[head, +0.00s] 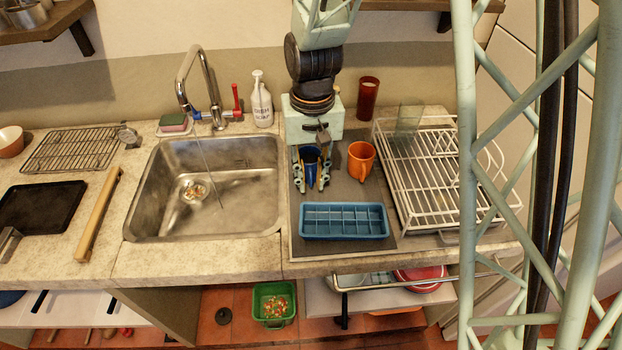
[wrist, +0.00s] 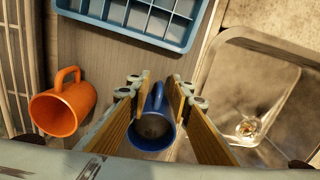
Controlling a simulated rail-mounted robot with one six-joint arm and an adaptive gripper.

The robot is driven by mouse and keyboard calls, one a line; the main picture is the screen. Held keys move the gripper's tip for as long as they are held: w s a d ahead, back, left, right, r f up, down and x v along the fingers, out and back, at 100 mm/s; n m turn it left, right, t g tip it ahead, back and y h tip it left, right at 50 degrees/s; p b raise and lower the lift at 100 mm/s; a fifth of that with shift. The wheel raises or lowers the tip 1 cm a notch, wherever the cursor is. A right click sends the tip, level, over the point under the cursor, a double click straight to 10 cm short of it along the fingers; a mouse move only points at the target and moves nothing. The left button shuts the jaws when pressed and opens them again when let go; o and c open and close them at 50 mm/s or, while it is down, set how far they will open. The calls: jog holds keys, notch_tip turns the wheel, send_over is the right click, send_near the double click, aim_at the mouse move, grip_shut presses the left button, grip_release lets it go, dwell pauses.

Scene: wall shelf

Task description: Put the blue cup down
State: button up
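The blue cup (head: 312,166) is upright on the dark mat beside the sink, in front of the orange cup's left side. In the wrist view the blue cup (wrist: 153,132) has its handle turned toward the blue tray. My gripper (head: 312,186) is down at the cup. In the wrist view my gripper (wrist: 161,88) has its two fingers on either side of the handle, with narrow gaps between them and the handle. The gripper looks open. The cup's base is mostly hidden, so its contact with the mat is hard to see.
An orange cup (head: 361,160) stands close to the right. A blue compartment tray (head: 344,221) lies in front. The white dish rack (head: 440,170) is to the right, and the sink (head: 215,215) is to the left. A red tumbler (head: 368,95) stands behind.

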jog(key=shift+r, duration=0.15)
notch_tip(320, 180, up, 11)
jog(key=shift+r+p, duration=0.1)
jog(key=shift+p, duration=1.05)
jog(key=shift+d+r, duration=0.1)
jog(key=shift+r, duration=0.3)
jog(key=shift+r, duration=0.1)
jog(key=s+d+r+t, duration=0.2)
jog(key=s+d+r, duration=1)
jog(key=r, duration=0.4)
jog(key=s+d+r+t, duration=0.1)
jog(key=s+d+r, duration=0.1)
jog(key=s, duration=0.6)
jog(key=s+d+r+m, duration=0.1)
jog(key=s+d+r, duration=0.1)
jog(key=s, duration=0.6)
jog(key=shift+s+d+r+t, duration=0.3)
jog(key=shift+d+t, duration=0.1)
jog(key=shift+d, duration=0.3)
